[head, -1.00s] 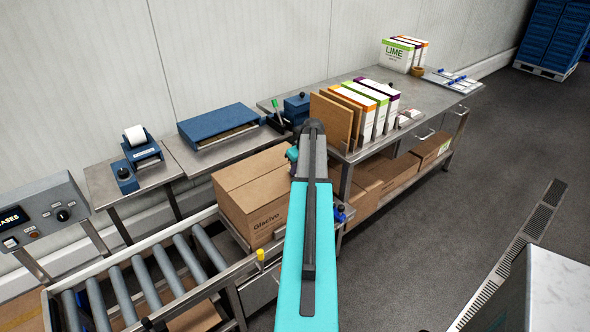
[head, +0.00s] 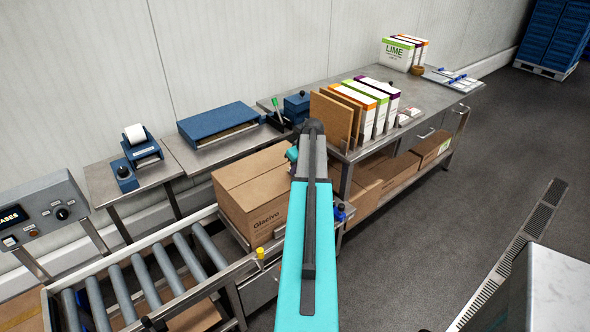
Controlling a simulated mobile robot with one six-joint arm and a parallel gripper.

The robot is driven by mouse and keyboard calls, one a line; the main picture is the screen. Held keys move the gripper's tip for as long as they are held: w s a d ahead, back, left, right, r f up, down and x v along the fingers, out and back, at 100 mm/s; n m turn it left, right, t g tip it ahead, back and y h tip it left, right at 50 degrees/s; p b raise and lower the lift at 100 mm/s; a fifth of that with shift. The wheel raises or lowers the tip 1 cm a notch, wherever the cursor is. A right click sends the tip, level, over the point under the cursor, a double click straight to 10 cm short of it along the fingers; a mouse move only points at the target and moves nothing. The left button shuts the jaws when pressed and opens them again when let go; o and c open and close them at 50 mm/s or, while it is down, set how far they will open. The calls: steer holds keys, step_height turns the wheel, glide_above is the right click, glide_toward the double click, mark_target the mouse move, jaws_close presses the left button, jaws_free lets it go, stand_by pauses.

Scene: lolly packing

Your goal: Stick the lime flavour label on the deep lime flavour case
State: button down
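A brown cardboard case (head: 245,185) marked "Glacivo" sits closed at the far end of the roller conveyor, just left of my arm. I cannot tell whether it is the deep lime case. A blue label printer (head: 141,147) with a white paper roll stands on the left side table. No lime label can be made out for certain. My arm reaches away from the camera beside the case. My gripper is hidden behind the arm.
A blue flat unit (head: 218,122) lies on the middle side table. White packs marked "LIME" (head: 397,54) stand at the bench's back, beside a clipboard (head: 450,78). More cartons (head: 398,170) lie on the lower shelf. The roller conveyor (head: 150,272) is mostly bare in front.

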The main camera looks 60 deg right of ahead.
steer(key=shift+f, duration=0.4)
stand_by(0.5)
steer(key=c, duration=2)
jaws_free()
steer(key=shift+r, duration=0.1)
steer(key=shift+b+v, duration=1.65)
steer(key=shift+v, duration=5.2)
